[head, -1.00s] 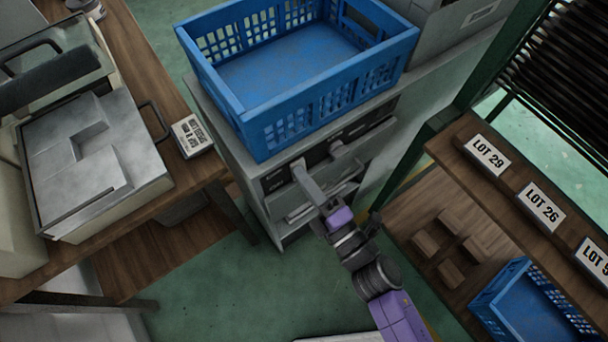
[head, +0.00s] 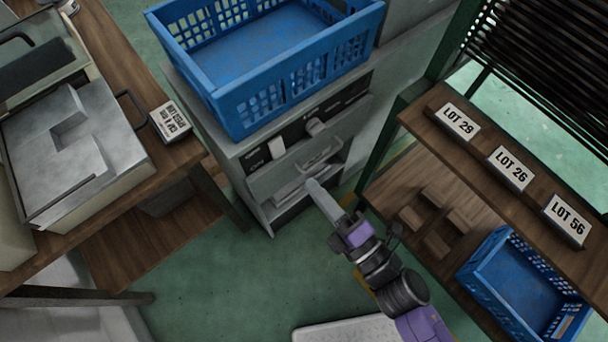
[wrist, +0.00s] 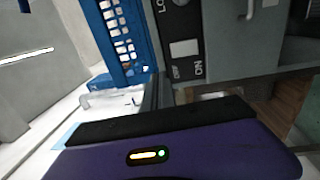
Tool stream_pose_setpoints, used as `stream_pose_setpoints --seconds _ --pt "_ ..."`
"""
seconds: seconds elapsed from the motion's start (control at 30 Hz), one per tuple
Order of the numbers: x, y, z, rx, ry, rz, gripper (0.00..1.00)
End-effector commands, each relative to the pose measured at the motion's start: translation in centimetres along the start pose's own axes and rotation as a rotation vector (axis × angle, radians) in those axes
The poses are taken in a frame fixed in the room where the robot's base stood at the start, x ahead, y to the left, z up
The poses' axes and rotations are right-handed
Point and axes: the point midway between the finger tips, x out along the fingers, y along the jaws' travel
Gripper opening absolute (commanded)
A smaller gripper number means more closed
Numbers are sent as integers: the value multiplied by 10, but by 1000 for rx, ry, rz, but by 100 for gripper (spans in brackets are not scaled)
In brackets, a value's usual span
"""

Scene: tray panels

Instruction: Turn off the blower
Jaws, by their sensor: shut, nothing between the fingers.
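A grey cabinet (head: 234,180) has a black control panel (head: 256,160) along its upper front. A white switch (head: 277,148) sits at the panel's left part, with a round grey knob (head: 315,126) to its right. In the wrist view the white switch plate (wrist: 184,48) shows on the panel, with an ON label beside it. I cannot tell which way the switch is set. My gripper (head: 312,184) is shut and empty, in front of the cabinet below the panel and apart from the switch in the picture. The fingertips are not clear in the wrist view.
A blue crate (head: 245,105) stands on the cabinet. A bar handle (head: 322,158) sticks out below the panel. A wooden bench with a metal box (head: 75,150) is at left. A wooden shelf (head: 480,165) with lot signs and another blue crate (head: 480,270) is at right.

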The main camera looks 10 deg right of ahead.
Motion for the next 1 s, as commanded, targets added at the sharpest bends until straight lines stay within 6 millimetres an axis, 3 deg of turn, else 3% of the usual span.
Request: stream_pose_setpoints --seconds 0.23,1.0 --pt "-19 5 0 0 0 0 0" --pt "-20 4 2 62 -10 -4 0"
